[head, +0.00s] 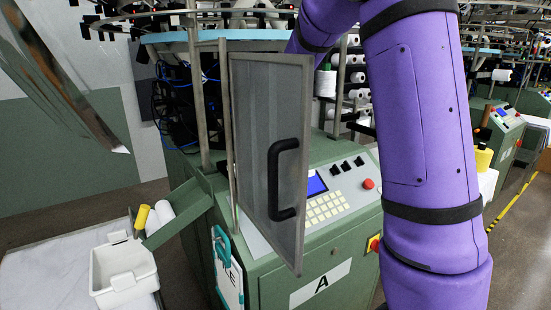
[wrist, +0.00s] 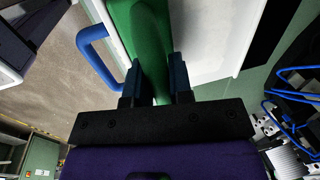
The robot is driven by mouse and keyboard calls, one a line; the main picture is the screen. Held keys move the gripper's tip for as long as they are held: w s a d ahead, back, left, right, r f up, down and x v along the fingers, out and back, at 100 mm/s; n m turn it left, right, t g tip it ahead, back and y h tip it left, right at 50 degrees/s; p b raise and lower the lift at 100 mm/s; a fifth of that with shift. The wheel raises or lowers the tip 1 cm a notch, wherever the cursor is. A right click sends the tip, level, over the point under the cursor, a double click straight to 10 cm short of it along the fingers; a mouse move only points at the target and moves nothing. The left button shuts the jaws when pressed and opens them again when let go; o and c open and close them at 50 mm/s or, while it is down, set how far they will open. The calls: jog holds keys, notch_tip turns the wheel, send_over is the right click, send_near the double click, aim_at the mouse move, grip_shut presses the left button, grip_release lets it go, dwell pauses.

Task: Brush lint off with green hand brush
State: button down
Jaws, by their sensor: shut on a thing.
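The green hand brush (wrist: 150,35) shows in the wrist view, running up and away from between the fingers. My gripper (wrist: 154,78) is shut on its handle, one dark blue finger on each side. The bristles are not clearly visible. In the head view my gripper and the brush are hidden, with my purple arm and the open door in front. No lint can be made out in either view.
The green knitting machine (head: 320,255) marked A has its grey door (head: 270,130) swung open. Its control panel (head: 320,200) carries a red button. A white bin (head: 123,275) stands at lower left. A blue handle (wrist: 95,45) and blue cables (wrist: 295,90) are close by in the wrist view.

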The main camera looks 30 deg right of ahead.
jog(key=shift+w, duration=0.45)
jog(key=shift+s+d, duration=0.1)
jog(key=shift+s, duration=2.45)
jog(key=shift+f, duration=0.1)
jog(key=shift+s, duration=1.15)
